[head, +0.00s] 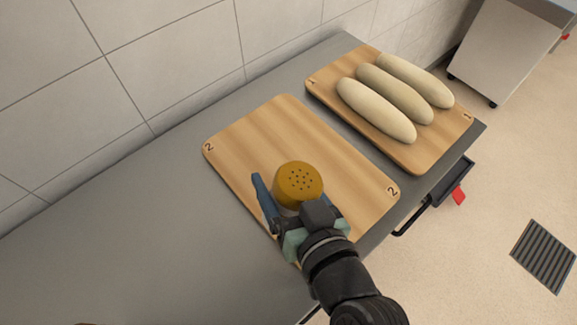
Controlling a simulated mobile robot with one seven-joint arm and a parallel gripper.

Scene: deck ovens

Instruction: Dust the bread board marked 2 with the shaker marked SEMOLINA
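The bread board marked 2 (265,130) is a bare wooden board lying on the grey worktop, with a 2 at its left and right corners. The shaker (299,182) has a mustard-yellow lid with several small holes and a pale body. It appears over the near part of this board, lid up towards the camera. My gripper (298,205) has its blue fingers on either side of the shaker and appears closed around its body. The gripper hides most of the body, and no SEMOLINA label shows. I see no dusting on the board.
Another board marked 1 (322,84) holds three pale loaves (377,110) at the right. A tiled wall (170,60) runs behind the worktop. The worktop (130,240) is clear at left. A floor grate (545,256) lies at right.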

